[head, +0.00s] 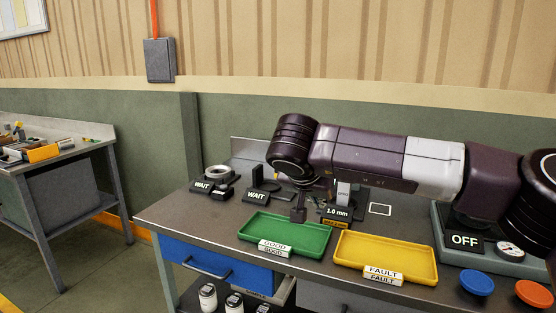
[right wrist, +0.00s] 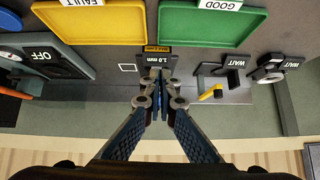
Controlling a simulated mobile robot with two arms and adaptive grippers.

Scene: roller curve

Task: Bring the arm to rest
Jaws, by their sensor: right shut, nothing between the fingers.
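My right arm comes in from the right in the head view and reaches over the bench. My right gripper (head: 298,214) points down above the back edge of the green GOOD tray (head: 318,246). In the right wrist view the gripper (right wrist: 160,80) has its fingers together with nothing between them, in front of the 1.0 mm gauge block (right wrist: 172,60). Whether it touches anything I cannot tell. My left gripper is not in view.
The yellow FAULT tray (head: 350,262) and green tray are empty. Two WAIT stands (head: 202,188) (head: 256,195) are at the back left.

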